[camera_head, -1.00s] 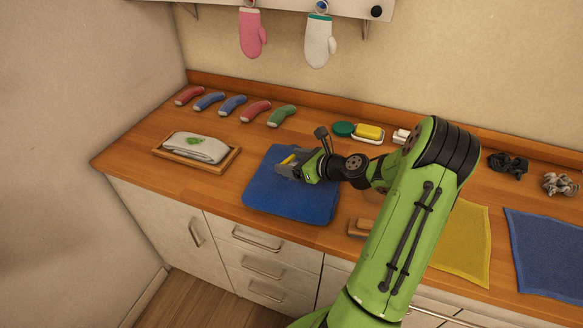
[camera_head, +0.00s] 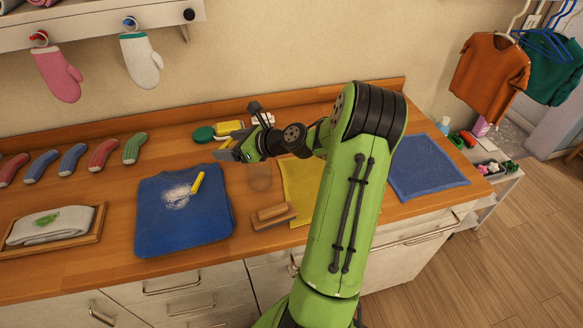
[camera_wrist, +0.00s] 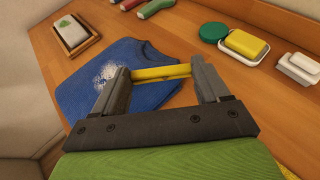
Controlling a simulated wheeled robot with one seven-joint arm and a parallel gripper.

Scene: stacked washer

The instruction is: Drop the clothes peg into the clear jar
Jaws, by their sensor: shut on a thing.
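My gripper (camera_head: 222,155) is above the counter by the upper right edge of the blue shirt. In the wrist view its fingers (camera_wrist: 160,78) stand apart, with a yellow bar, seemingly the clothes peg (camera_wrist: 160,73), spanning the gap between them.
The blue shirt (camera_head: 160,235) lies flat. A wooden brush (camera_head: 273,215) lies in front of the jar, and a yellow cloth (camera_head: 300,190) to its right. Yellow soap (camera_head: 229,127) and a green lid (camera_head: 203,134) are behind. A towel tray (camera_head: 90,237) and several socks are left.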

